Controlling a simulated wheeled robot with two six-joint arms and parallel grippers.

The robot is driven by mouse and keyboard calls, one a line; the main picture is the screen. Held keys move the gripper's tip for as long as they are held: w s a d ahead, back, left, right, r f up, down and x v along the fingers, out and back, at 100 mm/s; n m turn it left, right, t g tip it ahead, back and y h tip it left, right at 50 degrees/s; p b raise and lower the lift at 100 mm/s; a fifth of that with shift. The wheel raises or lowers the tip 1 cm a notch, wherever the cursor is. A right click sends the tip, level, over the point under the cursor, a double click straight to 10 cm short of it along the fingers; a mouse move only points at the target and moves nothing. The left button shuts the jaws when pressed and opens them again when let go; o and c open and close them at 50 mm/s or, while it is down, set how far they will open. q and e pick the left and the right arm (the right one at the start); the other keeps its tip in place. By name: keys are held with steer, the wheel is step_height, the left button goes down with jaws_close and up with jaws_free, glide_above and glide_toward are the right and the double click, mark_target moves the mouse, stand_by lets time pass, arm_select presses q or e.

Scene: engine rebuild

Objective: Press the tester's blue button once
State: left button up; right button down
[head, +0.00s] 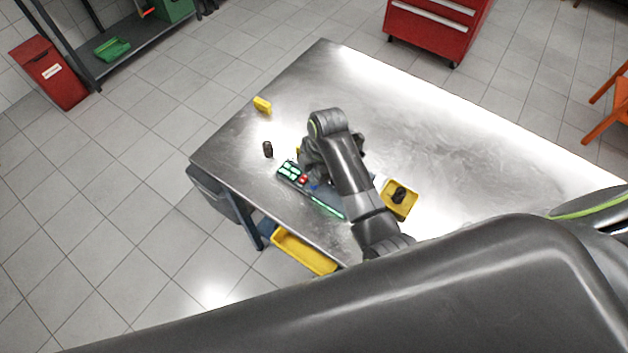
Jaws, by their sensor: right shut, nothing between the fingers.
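The tester (335,202) lies on the metal table near its left front edge. It is a dark panel with pale green display areas, a red button (303,180) and a green strip along its front. A small blue spot, which looks like the blue button (314,187), shows just beside my right gripper. My right gripper (312,176) is shut and empty, low over the tester's back side. My arm hides part of the tester. I cannot tell whether the fingertips touch the button. My left gripper is out of view.
The steel table (440,130) is mostly bare on the right. A yellow bin with a dark part (411,192) stands right of my arm. A small dark cylinder (267,149) and a yellow block (262,104) lie on the left. A yellow tray (304,252) sits below the front edge.

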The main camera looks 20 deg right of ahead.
steer(key=shift+s+a+f+g, duration=0.25)
steer(key=shift+s+f+g, duration=0.05)
steer(key=shift+s+f, duration=0.3)
steer(key=shift+w+d+r, duration=0.1)
steer(key=shift+w+r, duration=0.05)
steer(key=shift+r, duration=0.35)
steer(key=shift+w+r, duration=0.15)
steer(key=shift+r, duration=1.3)
steer(key=shift+w+d+r, duration=0.1)
steer(key=shift+w, duration=0.1)
